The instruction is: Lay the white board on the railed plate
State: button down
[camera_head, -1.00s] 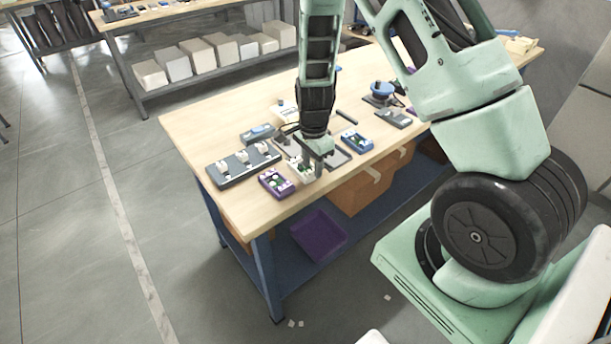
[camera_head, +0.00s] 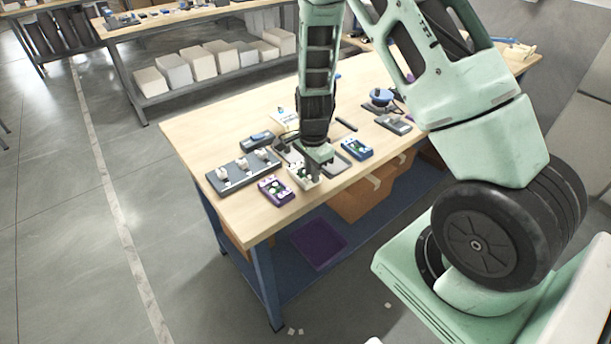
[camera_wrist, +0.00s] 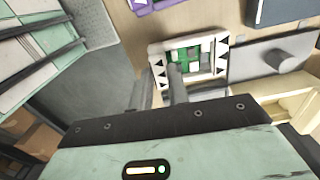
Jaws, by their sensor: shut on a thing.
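The white board (camera_wrist: 206,50), with a green middle and black triangles along its sides, lies in front of my gripper in the wrist view. In the head view the white board (camera_head: 301,181) is partly hidden below my gripper (camera_head: 314,170). My gripper (camera_wrist: 177,85) is shut on the near edge of the board. I cannot tell whether the board touches the table. A grey plate with a round peg (camera_wrist: 248,62) is right beside the board in the wrist view; I cannot tell whether it is the railed plate.
A purple board (camera_head: 275,190) lies left of the white board, and a blue board (camera_head: 356,148) to its right. A long grey fixture (camera_head: 231,182) with white pieces is at the left. The front table edge is close. A purple bin (camera_head: 318,243) sits on the lower shelf.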

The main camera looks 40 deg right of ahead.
jog(key=shift+r+p, duration=2.3)
jog(key=shift+r, duration=0.55)
